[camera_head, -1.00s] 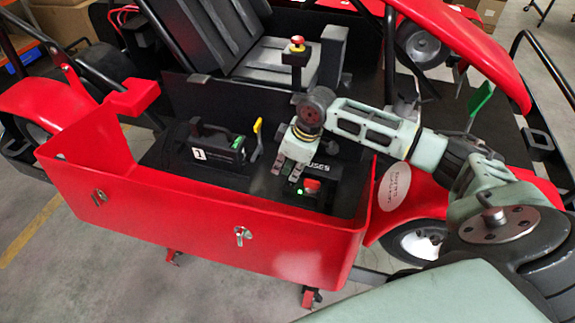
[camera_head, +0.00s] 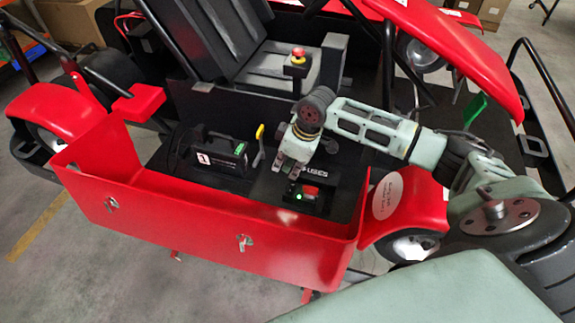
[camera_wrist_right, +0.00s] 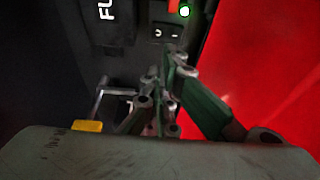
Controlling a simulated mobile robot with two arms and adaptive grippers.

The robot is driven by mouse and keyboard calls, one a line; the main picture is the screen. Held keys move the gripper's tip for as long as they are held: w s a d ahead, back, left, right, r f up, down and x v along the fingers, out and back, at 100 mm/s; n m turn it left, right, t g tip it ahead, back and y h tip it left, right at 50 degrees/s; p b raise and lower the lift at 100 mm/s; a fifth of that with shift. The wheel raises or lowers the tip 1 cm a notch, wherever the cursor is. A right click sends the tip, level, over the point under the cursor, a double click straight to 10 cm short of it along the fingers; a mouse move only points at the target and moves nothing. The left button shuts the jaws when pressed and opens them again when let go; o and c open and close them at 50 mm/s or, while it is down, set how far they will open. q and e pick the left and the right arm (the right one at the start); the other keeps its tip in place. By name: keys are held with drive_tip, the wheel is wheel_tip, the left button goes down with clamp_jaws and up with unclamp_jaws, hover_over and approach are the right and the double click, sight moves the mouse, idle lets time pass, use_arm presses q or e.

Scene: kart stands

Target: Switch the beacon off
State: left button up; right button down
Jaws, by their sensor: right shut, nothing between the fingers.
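My right gripper (camera_head: 287,171) is shut and empty, pointing down over the inside of the red tray (camera_head: 180,216). Its fingers (camera_wrist_right: 166,62) are together in the right wrist view, just below a black rocker switch (camera_wrist_right: 167,33) with white marks. I cannot tell whether they touch it. In the head view the green light (camera_head: 299,196) sits on a small black box (camera_head: 318,204) with a red part (camera_head: 310,190) on top. My left gripper is not in view.
A black case with a handle (camera_head: 215,152) and a yellow-tipped lever (camera_head: 259,140) stand left of my gripper. A red mushroom button (camera_head: 298,52) tops a post behind it. The tray's red wall runs along the front. The kart seat (camera_head: 215,40) is behind.

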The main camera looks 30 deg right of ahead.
drive_tip(key=shift+d+r+b, duration=0.5)
drive_tip(key=shift+r+b, duration=0.3)
drive_tip(key=shift+r, duration=0.05)
drive_tip(key=w+b+v, duration=0.1)
drive_tip(key=b+v, duration=0.1)
drive_tip(key=v, duration=0.5)
drive_tip(key=shift+s+d+r, duration=0.25)
drive_tip(key=shift+d+r, duration=0.2)
drive_tip(key=shift+d, duration=0.05)
